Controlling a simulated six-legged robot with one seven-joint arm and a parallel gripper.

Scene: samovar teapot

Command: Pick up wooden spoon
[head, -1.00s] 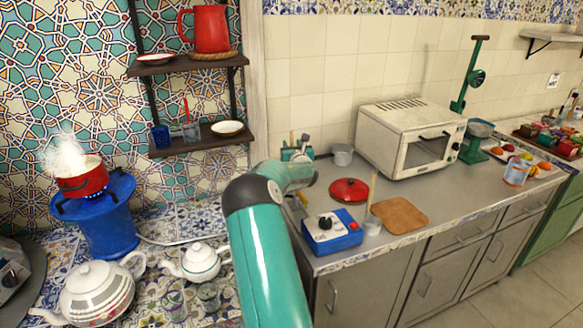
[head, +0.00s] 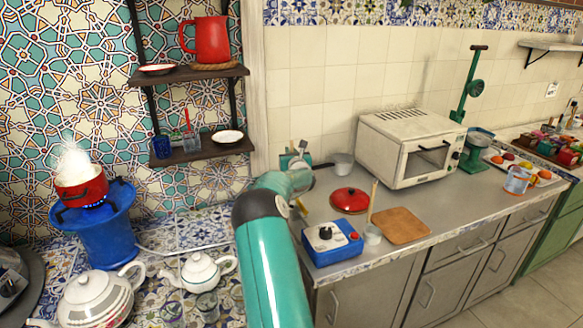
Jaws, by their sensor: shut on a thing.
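A thin wooden handle (head: 372,200) stands upright and slightly tilted in a small clear glass (head: 373,234) on the grey counter. It may be the wooden spoon; its lower end is hard to make out. My teal arm reaches up from the bottom middle and bends at the wrist over the counter's left end. A small tan sliver shows beside the wrist, too small to identify.
Beside the glass are a blue box (head: 332,243), a cutting board (head: 402,225) and a red lid (head: 350,200). A white oven (head: 408,145) stands behind. At left, a teapot (head: 200,272) and a steaming red pot (head: 82,187) on a blue burner (head: 106,230).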

